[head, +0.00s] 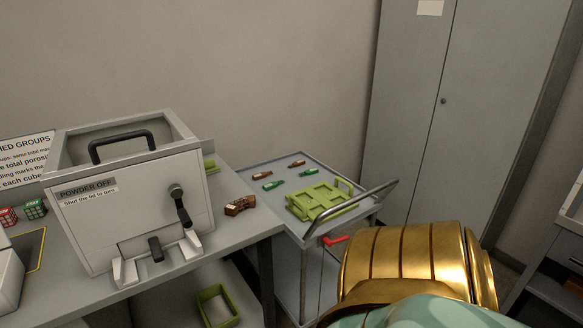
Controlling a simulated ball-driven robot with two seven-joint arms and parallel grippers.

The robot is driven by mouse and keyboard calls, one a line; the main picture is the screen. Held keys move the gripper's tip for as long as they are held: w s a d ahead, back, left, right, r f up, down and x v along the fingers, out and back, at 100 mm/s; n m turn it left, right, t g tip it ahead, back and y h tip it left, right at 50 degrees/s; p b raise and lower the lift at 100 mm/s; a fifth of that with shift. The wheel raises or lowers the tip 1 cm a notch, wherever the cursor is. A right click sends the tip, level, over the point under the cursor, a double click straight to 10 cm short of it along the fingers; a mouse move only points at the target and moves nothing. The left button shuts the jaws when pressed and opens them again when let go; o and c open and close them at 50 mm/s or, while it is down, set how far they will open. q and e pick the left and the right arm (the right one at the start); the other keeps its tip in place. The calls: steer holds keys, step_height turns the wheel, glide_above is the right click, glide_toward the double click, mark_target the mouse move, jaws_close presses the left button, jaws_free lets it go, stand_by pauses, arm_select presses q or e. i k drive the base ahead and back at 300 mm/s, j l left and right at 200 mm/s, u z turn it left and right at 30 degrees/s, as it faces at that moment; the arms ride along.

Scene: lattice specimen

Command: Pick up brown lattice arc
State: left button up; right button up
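A brown piece with pale marks (240,205), which looks like the brown lattice arc, lies on the grey bench (237,232), just right of the grey machine and near the bench's right end. It is too small to make out its lattice. Neither of my grippers is in view. A gold and mint part of my own body fills the lower right.
The grey machine labelled "POWDER OFF" (140,205) stands left of the brown piece. A trolley (255,208) beyond the bench end holds a green tray (322,198) and several small brown and green pieces. A green bin (216,306) sits below the bench.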

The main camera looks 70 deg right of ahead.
mark_target(231, 210)
steer(key=z, duration=1.75)
steer(key=i+l+u, duration=0.1)
steer(key=l, duration=0.25)
steer(key=i+l, duration=0.2)
steer(key=l, duration=0.15)
steer(key=i+l+u, duration=0.15)
steer(key=l, duration=0.2)
steer(key=i+l, duration=0.1)
steer(key=l, duration=0.3)
steer(key=j+u, duration=0.05)
